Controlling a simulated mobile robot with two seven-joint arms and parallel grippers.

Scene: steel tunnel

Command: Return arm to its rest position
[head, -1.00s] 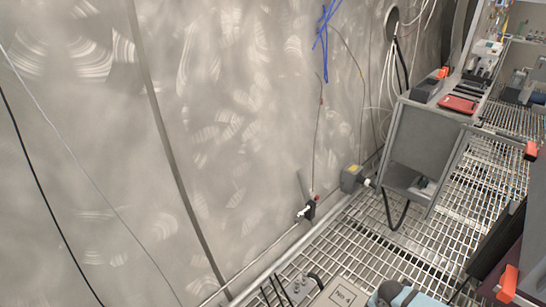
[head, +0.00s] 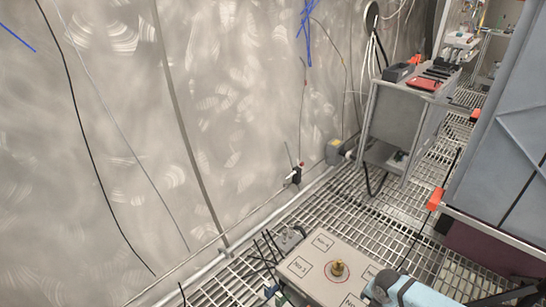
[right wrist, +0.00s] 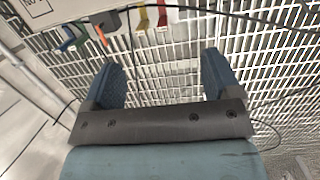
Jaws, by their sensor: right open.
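My right gripper (right wrist: 160,82) shows in the right wrist view with its two blue-grey fingers wide apart. Nothing is between them but the grated floor behind. In the head view a light blue part of my arm (head: 415,292) comes in at the bottom right, beside the grey box; its fingers cannot be made out there. My left gripper is not in view.
A grey cart (head: 395,122) carries a red item (head: 423,84). A large blue-grey panel (head: 500,150) is at right. Metal grating (head: 385,215) covers the floor beside the steel wall.

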